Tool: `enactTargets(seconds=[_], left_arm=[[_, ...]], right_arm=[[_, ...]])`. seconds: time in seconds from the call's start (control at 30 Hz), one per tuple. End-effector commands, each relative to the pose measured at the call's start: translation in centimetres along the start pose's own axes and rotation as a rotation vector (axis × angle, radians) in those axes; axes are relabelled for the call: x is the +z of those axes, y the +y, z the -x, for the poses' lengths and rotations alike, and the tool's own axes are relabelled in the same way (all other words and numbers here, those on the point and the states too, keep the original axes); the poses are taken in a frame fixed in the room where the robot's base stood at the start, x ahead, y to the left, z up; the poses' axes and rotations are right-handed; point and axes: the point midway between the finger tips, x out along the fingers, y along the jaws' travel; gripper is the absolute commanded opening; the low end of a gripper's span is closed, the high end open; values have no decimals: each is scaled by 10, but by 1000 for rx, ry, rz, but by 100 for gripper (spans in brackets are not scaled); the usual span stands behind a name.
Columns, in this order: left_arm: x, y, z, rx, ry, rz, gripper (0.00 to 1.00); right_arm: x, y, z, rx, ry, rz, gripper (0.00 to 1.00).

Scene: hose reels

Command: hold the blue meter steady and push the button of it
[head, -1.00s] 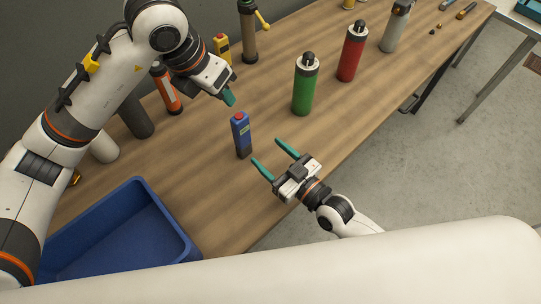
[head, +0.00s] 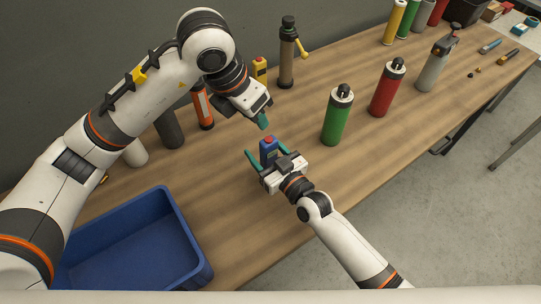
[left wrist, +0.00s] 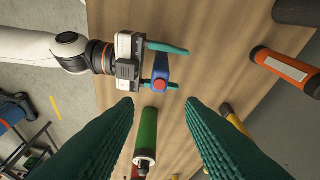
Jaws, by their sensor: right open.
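The blue meter (head: 268,154), with a red button on top, stands upright on the wooden table; it also shows in the left wrist view (left wrist: 161,68). My right gripper (head: 268,158) is open, with one teal finger on each side of the meter; its body hides the meter's lower part. The left wrist view shows the right gripper (left wrist: 165,66) around the meter too; I cannot tell whether the fingers touch it. My left gripper (head: 263,120) is above and behind the meter, pointing down. Its two fingers (left wrist: 160,115) are spread apart and empty in the left wrist view.
A green bottle (head: 337,118) and a red bottle (head: 387,90) stand to the right on the table. A blue bin (head: 195,262) is at the front left. Behind are an orange cylinder (head: 201,106), a yellow meter (head: 260,72) and a dark cylinder (head: 168,130).

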Motion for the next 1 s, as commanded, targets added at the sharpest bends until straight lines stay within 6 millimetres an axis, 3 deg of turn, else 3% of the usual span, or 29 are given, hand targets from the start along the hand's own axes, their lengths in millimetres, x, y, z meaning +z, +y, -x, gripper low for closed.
enactTargets(seconds=[0.23, 0.53, 0.77, 1.0], left_arm=[[0, 0, 0, 0, 0, 0, 36], [0, 0, 0, 0, 0, 0, 36], [0, 0, 0, 0, 0, 0, 0], [0, 0, 0, 0, 0, 0, 0]], right_arm=[[0, 0, -1, 0, -1, 0, 62], [0, 0, 0, 0, -1, 0, 13], [0, 0, 0, 0, -1, 0, 13], [0, 0, 0, 0, -1, 0, 13]])
